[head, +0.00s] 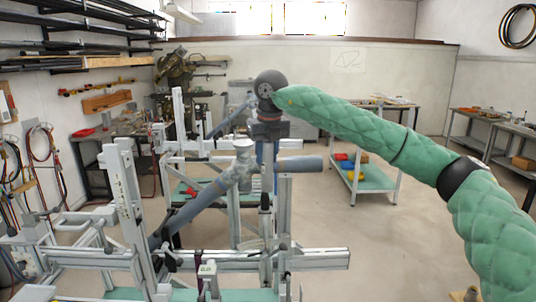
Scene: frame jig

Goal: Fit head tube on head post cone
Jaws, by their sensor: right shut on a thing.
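My right gripper (268,142) hangs from the dark wrist, fingers pointing down, above the jig. It is shut on a short, thick blue-grey tube, which I take to be the head tube (303,164). It lies roughly level and sticks out to the right of the fingers. Below it a grey upright with a dark upper part (265,202) stands on the jig; this seems to be the head post. I cannot make out its cone, nor whether the tube touches it. A thicker blue-grey frame tube (198,206) slants up to a pale joint (241,168). My left gripper is not in view.
The aluminium jig has an upright (126,200) at left and a long rail (320,259) across the front. Another jig stands behind. A trolley (365,183) with coloured bins is at right, and benches line the right wall. Open floor lies right of the jig.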

